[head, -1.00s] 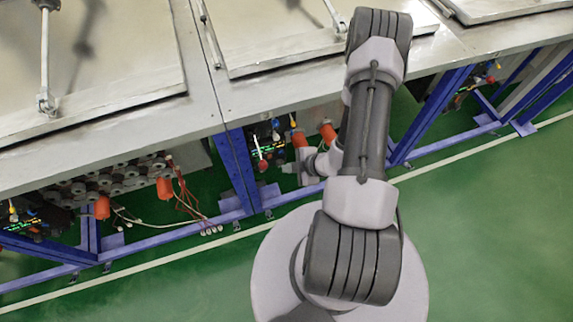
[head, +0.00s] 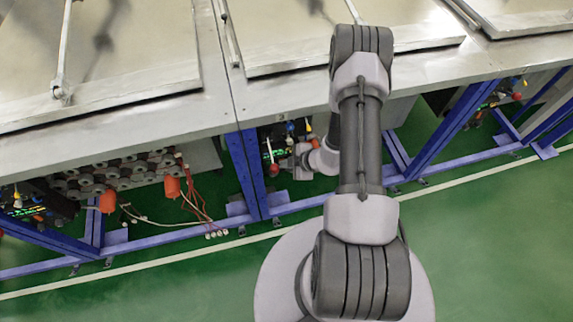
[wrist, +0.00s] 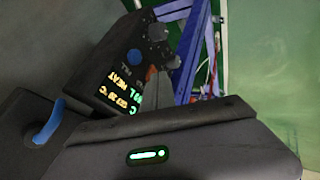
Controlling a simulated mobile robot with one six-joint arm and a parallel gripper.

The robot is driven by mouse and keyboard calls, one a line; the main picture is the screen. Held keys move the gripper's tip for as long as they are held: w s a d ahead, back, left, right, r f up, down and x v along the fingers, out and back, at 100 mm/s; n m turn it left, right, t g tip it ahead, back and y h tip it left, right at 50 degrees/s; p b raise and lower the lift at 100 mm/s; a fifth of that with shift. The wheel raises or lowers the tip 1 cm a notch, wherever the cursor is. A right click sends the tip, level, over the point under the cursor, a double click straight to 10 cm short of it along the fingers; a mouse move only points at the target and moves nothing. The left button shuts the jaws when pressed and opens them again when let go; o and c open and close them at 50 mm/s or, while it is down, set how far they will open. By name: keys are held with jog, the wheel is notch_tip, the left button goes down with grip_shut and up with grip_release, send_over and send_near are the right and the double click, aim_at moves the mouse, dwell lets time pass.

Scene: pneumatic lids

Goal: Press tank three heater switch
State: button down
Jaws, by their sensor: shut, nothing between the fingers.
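A dark control box (head: 285,138) with green lit text and blue, yellow and red knobs sits under the tank edge in the head view. In the wrist view a tilted black control panel (wrist: 110,85) shows lit "HEAT" lettering, a round blue knob (wrist: 134,57) and a small red part (wrist: 151,73). I cannot tell which control is the heater switch, or the tank's number. My gripper (head: 284,165) is shut and empty, close in front of the box and partly hidden by my wrist. I see no contact.
A dark housing (wrist: 175,150) with a green light fills the lower wrist view. A blue lever (wrist: 48,122) stands at its left. Blue frame legs (head: 245,172) stand left of the box. Red cables (head: 190,195) hang further left. The green floor (head: 490,235) is clear at right.

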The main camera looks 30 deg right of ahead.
jog(key=shift+w+r, duration=0.1)
jog(key=shift+w, duration=0.1)
jog(key=shift+r+p, duration=0.8)
jog(key=shift+p, duration=0.05)
